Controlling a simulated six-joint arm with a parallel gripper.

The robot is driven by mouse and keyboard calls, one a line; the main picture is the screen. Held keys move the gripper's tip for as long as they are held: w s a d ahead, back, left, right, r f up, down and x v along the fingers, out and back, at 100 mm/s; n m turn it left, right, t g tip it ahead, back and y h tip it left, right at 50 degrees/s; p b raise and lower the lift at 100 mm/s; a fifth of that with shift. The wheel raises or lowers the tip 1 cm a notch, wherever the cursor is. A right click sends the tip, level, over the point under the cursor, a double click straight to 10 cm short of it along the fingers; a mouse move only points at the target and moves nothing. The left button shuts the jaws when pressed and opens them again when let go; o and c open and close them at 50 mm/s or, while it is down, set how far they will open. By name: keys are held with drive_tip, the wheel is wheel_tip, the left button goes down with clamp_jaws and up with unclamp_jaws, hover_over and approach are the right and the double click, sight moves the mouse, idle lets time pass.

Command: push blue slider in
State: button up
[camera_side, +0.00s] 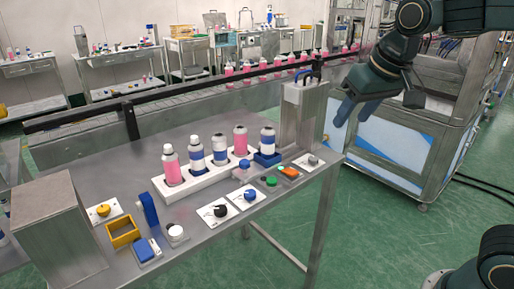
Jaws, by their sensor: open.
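A blue slider block (267,159) sits on the table in front of the grey metal crimping station (297,122). A white bottle with a blue band (267,139) stands upright in it. My gripper (342,118) hangs in the air to the right of the station, above and beyond the table's right edge, pointing down and left. It is open and touches nothing; only part of its jaws shows clearly.
A white rack (200,183) holds several pink and white-blue bottles left of the slider. A blue upright lever (149,209) and yellow bin (122,231) stand left.

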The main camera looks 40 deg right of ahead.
drive_tip(key=w+a+f+m, duration=0.2)
drive_tip(key=w+a, duration=0.1)
drive_tip(key=w, duration=1)
drive_tip(key=m+g+h, duration=0.1)
drive_tip(key=m+h, duration=0.1)
drive_tip(key=m, duration=0.1)
hover_over(245, 162)
drive_tip(key=s+a, duration=0.4)
drive_tip(key=s, duration=0.1)
wheel_tip(245, 162, down, 7)
drive_tip(key=shift+w+f, duration=0.2)
drive_tip(key=shift+w, duration=0.05)
drive_tip(key=shift+d+f, duration=0.1)
drive_tip(key=x, duration=1.3)
drive_tip(key=shift+s+f, duration=0.15)
drive_tip(key=shift+f, duration=0.2)
drive_tip(key=shift+g, duration=0.3)
clamp_jaws()
drive_tip(key=shift+d, duration=0.1)
